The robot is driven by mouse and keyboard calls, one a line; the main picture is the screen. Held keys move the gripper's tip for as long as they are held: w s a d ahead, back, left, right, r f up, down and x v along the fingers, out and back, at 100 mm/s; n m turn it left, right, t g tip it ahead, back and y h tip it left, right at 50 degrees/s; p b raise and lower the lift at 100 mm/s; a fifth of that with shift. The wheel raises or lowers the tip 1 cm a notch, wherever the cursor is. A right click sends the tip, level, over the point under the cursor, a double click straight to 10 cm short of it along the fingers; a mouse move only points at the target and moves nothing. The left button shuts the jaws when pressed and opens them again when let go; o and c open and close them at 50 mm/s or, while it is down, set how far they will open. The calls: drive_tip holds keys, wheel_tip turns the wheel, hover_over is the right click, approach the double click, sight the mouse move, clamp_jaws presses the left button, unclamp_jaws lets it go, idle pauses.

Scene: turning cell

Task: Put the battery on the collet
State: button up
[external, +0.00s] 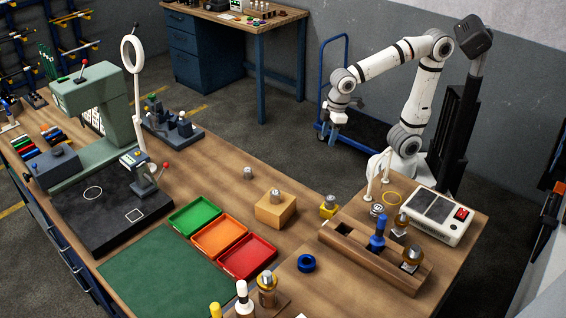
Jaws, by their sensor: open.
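My gripper (331,136) hangs open and empty in the air beyond the bench's far edge, at the upper right of the external view. It is well apart from everything on the bench. I cannot tell for sure which small part is the battery or which is the collet. Small grey metal cylinders are in view: one stands alone on the wood (248,173), one is on a light wooden block (272,211), and one is on a yellow block (328,211). Several tool holders, one of them blue (377,232), stand in a wooden rack (350,249).
Green (194,217), orange (219,236) and red (247,257) trays sit mid-bench beside a green mat (155,278). A blue ring (306,263) lies near the rack. A white device (437,216) is at the right. A green press (100,105) stands at the left.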

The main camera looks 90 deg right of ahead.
drive_tip(key=s+d+f+m+t, duration=0.1)
drive_tip(key=s+d+f, duration=0.3)
drive_tip(key=s+d, duration=0.4)
drive_tip(key=shift+s+d+f+m+h, duration=0.25)
drive_tip(key=shift+d+m+h, duration=0.1)
drive_tip(key=shift+m, duration=0.55)
